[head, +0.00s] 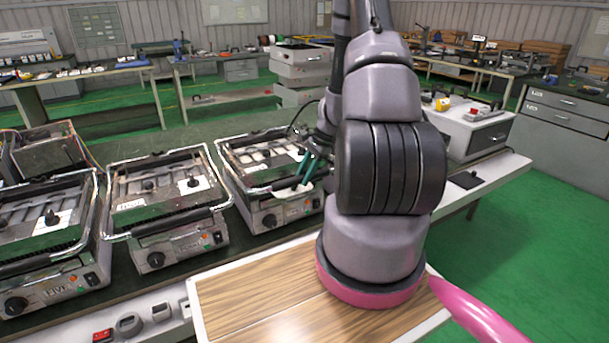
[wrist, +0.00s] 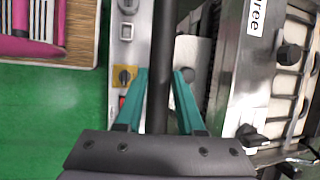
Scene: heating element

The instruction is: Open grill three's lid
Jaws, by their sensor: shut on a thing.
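Grill three (head: 262,208) is the rightmost of the grills in the head view, partly hidden behind my arm. Its lid (head: 262,158) looks lowered over the base. In the wrist view the lid (wrist: 232,88) carries a white label ending in "ree". The black handle bar (wrist: 161,70) runs between the two teal fingers of my gripper (wrist: 160,75). My gripper (head: 306,168) is shut on this handle, at the lid's front right. The exact finger contact is partly hidden in the head view.
Two more grills, a middle one (head: 165,205) and a left one (head: 45,240), stand on the same bench with lids down. A white cabinet (head: 468,130) stands right of my arm. A wood-topped surface (head: 255,300) lies in front; green floor (head: 540,230) is clear to the right.

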